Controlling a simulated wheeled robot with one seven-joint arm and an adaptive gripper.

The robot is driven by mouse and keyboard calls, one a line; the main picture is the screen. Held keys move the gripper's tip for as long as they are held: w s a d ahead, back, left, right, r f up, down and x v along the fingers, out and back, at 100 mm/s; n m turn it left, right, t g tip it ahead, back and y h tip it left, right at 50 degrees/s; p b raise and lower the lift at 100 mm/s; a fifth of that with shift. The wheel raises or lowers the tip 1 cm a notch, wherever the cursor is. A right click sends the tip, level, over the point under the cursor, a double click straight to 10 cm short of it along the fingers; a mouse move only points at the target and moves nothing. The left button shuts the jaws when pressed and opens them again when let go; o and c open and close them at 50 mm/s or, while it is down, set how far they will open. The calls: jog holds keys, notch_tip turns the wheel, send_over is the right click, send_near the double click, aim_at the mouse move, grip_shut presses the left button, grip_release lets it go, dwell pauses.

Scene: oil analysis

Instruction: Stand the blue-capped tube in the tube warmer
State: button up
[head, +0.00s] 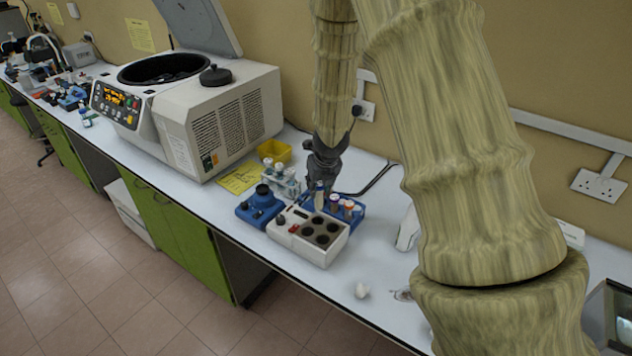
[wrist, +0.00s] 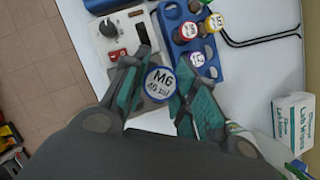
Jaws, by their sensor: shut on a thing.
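My gripper (head: 321,178) points down over the back edge of the white tube warmer (head: 294,244), whose top has several dark round wells. It is shut on the blue-capped tube (head: 319,188). In the wrist view the tube's blue-rimmed cap, marked M6 (wrist: 160,83), sits between the green-padded fingertips (wrist: 154,90). The tube is seen almost end-on there, so its body is mostly hidden. The tube warmer (wrist: 104,45) lies behind and left of the cap in that view. I cannot tell whether the tube's lower end is in a well.
A blue rack (head: 357,217) with several capped tubes stands close behind the warmer. A blue mixer (head: 248,213) and a white tube rack (head: 290,188) are to its left. A large centrifuge (head: 225,125) stands farther left. A wipes box (wrist: 297,122) is at right in the wrist view.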

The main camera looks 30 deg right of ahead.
aim_at(318, 206)
jog(key=shift+b+x, duration=0.65)
jog(key=shift+x, duration=0.5)
jog(key=shift+s+a+f+b, duration=0.15)
jog(key=shift+s+f+b, duration=0.3)
jog(key=shift+f+b, duration=0.4)
jog(key=shift+b+x, duration=0.9)
jog(key=shift+b, duration=0.15)
jog(key=shift+s+a+f+b, duration=0.1)
jog(key=shift+s+f+b, duration=0.15)
jog(key=shift+f+b, duration=1.45)
jog(key=shift+f, duration=0.05)
jog(key=o, duration=1.1)
